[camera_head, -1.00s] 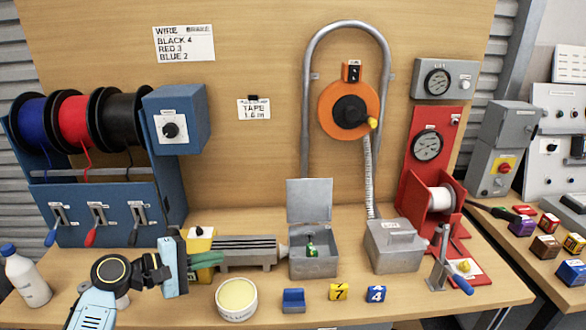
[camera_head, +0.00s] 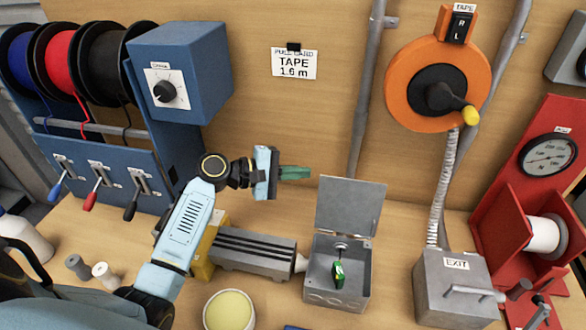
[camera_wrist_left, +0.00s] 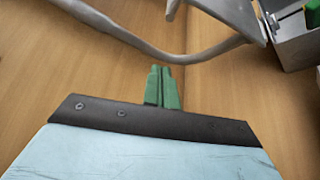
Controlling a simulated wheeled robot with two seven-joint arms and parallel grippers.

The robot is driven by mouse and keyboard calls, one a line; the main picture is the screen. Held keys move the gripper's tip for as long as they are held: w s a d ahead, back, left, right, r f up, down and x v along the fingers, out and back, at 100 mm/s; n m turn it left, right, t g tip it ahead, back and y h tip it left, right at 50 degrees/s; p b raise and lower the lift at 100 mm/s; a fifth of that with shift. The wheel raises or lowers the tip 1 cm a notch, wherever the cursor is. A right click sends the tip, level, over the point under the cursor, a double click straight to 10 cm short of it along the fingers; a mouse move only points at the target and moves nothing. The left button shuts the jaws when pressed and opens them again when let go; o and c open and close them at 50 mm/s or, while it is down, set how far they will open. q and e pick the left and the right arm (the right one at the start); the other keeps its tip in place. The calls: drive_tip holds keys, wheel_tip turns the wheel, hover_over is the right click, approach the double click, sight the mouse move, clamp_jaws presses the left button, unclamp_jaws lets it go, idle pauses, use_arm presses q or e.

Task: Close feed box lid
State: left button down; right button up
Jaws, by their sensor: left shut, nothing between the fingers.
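The feed box (camera_head: 338,281) is a small grey metal box on the bench, in the middle of the head view. Its lid (camera_head: 350,206) stands upright at the back, open. A green and yellow piece (camera_head: 338,274) sits inside the box. In the left wrist view the lid (camera_wrist_left: 238,15) and part of the box (camera_wrist_left: 298,45) show at the top right. My left gripper (camera_head: 296,173) has green fingers, is shut and empty, and is raised to the left of the lid, apart from it. Its closed fingers also show in the left wrist view (camera_wrist_left: 162,88). My right gripper is not in view.
A grey ribbed unit (camera_head: 252,253) stands just left of the box. A grey box labelled EXIT (camera_head: 455,285) stands to its right. A yellow round tub (camera_head: 229,310) is in front. An orange tape reel (camera_head: 438,82) hangs on the back panel.

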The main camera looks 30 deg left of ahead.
sight(324, 177)
use_arm(q)
drive_tip(key=d, duration=0.2)
drive_tip(key=d+p, duration=0.1)
drive_tip(key=d, duration=0.1)
drive_tip(key=w+d, duration=0.1)
drive_tip(key=shift+d+r, duration=0.2)
drive_tip(key=shift+d, duration=0.2)
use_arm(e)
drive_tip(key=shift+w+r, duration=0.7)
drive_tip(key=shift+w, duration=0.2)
use_arm(q)
drive_tip(key=shift+s, duration=0.1)
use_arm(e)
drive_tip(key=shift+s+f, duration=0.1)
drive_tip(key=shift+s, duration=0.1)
